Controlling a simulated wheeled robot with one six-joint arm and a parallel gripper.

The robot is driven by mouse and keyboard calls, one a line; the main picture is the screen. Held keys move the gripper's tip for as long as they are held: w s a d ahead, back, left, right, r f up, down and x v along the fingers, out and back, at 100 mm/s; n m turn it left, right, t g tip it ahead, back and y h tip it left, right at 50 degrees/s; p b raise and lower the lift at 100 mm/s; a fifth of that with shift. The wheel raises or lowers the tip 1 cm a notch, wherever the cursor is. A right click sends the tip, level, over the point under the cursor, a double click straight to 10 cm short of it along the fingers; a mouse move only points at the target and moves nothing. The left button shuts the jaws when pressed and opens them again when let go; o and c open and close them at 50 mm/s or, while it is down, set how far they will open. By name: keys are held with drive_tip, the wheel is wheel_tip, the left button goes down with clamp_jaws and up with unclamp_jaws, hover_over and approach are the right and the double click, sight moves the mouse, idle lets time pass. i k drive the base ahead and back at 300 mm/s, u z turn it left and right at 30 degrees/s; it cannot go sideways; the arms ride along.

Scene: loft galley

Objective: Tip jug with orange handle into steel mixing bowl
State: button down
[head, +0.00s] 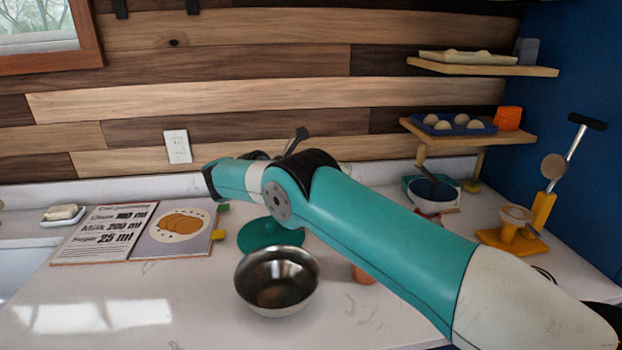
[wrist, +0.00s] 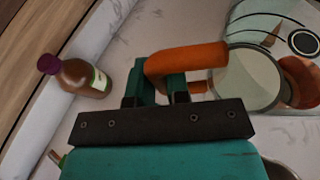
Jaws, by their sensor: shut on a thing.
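The steel mixing bowl (head: 277,282) stands upright on the counter in the head view, below and in front of my arm. Its inside looks empty. In the wrist view my gripper (wrist: 157,90) is shut on the orange handle (wrist: 190,60) of the jug. The jug's round pale body (wrist: 252,80) is to the right of the fingers. In the head view my arm hides the gripper and most or all of the jug. I cannot tell the jug's exact tilt or its height over the counter.
A bottle with a purple cap (wrist: 78,74) is left of my gripper in the wrist view. A teal round object (head: 270,235) is just behind the bowl. An open recipe book (head: 135,232) lies left. A yellow stand (head: 515,235) is right. The front-left counter is clear.

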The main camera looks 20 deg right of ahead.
sight(277, 280)
drive_tip(key=k, duration=0.9)
